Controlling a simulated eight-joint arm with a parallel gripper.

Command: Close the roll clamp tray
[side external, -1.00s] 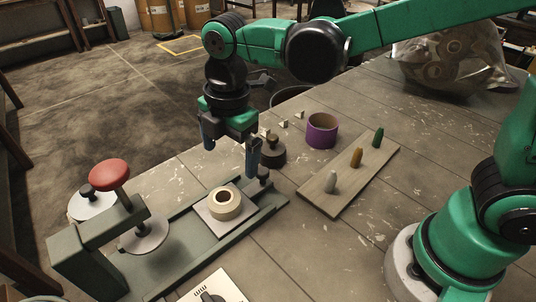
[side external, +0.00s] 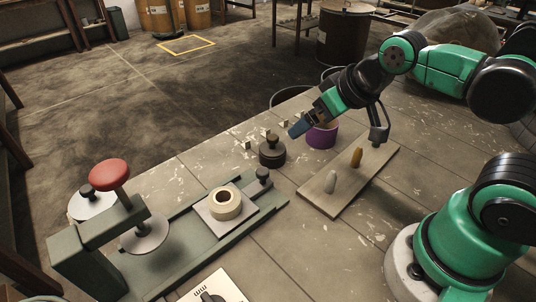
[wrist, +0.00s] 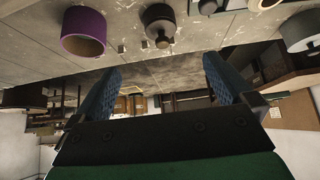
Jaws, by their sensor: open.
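The sliding tray (side external: 246,190) is a flat plate on the green rail base (side external: 268,215) of the winding fixture. A cream tape roll (side external: 226,204) lies on it, and a dark knob (side external: 262,177) stands at its right end. The tray is apart from the round clamp disc (side external: 144,234) to the left, with bare rail between. My gripper (side external: 338,132) is open and empty, tilted above the table near the purple ring, well right of the tray. Its two blue fingers (wrist: 160,72) are spread in the wrist view. The green peg is hidden behind my gripper.
A purple ring (side external: 321,137) and a dark knobbed weight (side external: 272,152) stand behind the tray. A wooden board (side external: 340,200) with pegs lies to its right. A red-knobbed lever (side external: 110,174) rises at the left. A white panel (side external: 215,290) lies in front.

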